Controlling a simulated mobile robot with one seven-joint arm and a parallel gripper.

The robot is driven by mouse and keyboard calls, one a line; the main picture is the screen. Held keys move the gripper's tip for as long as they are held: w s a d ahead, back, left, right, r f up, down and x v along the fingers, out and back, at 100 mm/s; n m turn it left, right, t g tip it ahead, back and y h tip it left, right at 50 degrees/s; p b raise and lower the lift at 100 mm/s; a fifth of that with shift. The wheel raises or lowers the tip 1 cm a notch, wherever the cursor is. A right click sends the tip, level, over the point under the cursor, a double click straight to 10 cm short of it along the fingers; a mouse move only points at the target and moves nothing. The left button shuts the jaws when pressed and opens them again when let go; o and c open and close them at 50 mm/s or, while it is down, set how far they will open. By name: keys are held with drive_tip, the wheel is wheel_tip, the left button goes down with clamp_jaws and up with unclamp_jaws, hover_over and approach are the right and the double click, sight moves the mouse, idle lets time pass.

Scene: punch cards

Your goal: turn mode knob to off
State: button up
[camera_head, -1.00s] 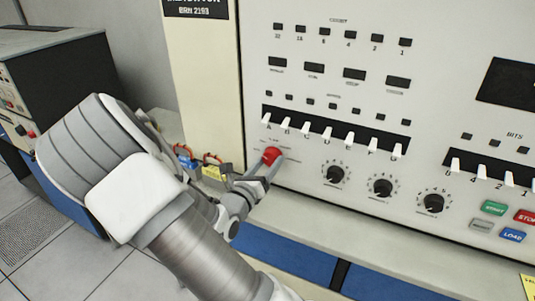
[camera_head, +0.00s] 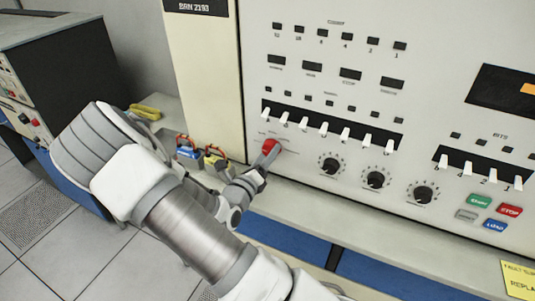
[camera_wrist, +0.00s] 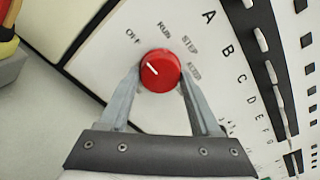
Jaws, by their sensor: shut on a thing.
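The red round mode knob (camera_wrist: 161,70) sits on the white panel in the wrist view, with OFF, RUN, STEP and ALTER printed around it. Its white line points up and left, roughly toward the OFF side; I cannot tell if it lines up exactly with that mark. My gripper (camera_wrist: 158,84) is shut on the knob, one finger on each side. In the head view the knob (camera_head: 270,147) shows at the panel's lower left, partly covered by my gripper (camera_head: 268,158).
A row of white lettered switches (camera_head: 323,129) runs just above and right of the knob. Several black dials (camera_head: 375,180) are to its right.

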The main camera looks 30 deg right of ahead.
drive_tip(key=o, duration=1.3)
drive_tip(key=shift+o, duration=0.2)
drive_tip(key=b+v, duration=0.2)
drive_tip(key=v, duration=1.5)
drive_tip(key=shift+s+a, duration=0.2)
